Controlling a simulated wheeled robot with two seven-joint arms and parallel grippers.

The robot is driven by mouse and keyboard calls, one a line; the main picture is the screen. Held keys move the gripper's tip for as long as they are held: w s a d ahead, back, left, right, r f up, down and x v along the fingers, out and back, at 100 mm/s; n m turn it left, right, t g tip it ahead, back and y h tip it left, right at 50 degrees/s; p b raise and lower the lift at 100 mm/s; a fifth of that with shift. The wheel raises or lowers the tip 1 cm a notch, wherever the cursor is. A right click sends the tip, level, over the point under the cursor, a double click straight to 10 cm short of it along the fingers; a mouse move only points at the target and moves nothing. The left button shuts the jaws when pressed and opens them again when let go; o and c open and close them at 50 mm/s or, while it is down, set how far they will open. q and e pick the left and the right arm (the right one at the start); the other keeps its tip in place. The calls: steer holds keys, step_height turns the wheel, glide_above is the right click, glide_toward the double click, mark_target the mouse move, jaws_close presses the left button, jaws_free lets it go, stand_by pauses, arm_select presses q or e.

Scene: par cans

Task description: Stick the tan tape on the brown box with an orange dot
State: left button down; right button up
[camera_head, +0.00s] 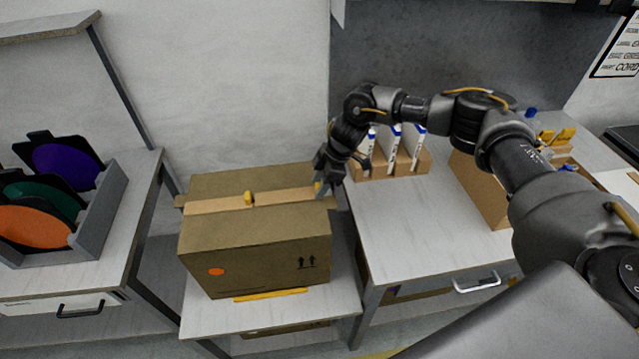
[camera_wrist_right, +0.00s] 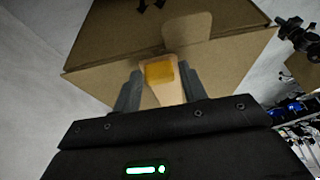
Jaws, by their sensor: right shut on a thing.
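The brown box (camera_head: 255,262) with an orange dot (camera_head: 216,272) stands on a low table left of the middle; its side also shows in the right wrist view (camera_wrist_right: 105,72). A strip of tan tape (camera_head: 222,206) lies along the seam on its top, with a yellow tab (camera_head: 248,198) near the middle. My right gripper (camera_head: 325,186) is at the box's right top edge. In the right wrist view its fingers (camera_wrist_right: 158,88) are shut on the tape's yellow end tab (camera_wrist_right: 160,73). I cannot tell whether the tape there touches the box. My left gripper is not in view.
A grey rack (camera_head: 95,222) with purple, green and orange discs stands on the left table. A wooden holder (camera_head: 405,165) with white upright items stands on the right table, near another cardboard box (camera_head: 478,188). The right table's front part (camera_head: 410,230) is clear.

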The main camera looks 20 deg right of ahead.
steer(key=shift+s+f, duration=0.1)
steer(key=shift+f, duration=0.3)
stand_by(0.6)
steer(key=o, duration=1)
steer(key=shift+r, duration=0.1)
steer(key=b+v, duration=0.3)
steer(key=v, duration=0.7)
steer(key=shift+d+r, duration=0.15)
steer(key=shift+r, duration=0.2)
steer(key=shift+f, duration=0.1)
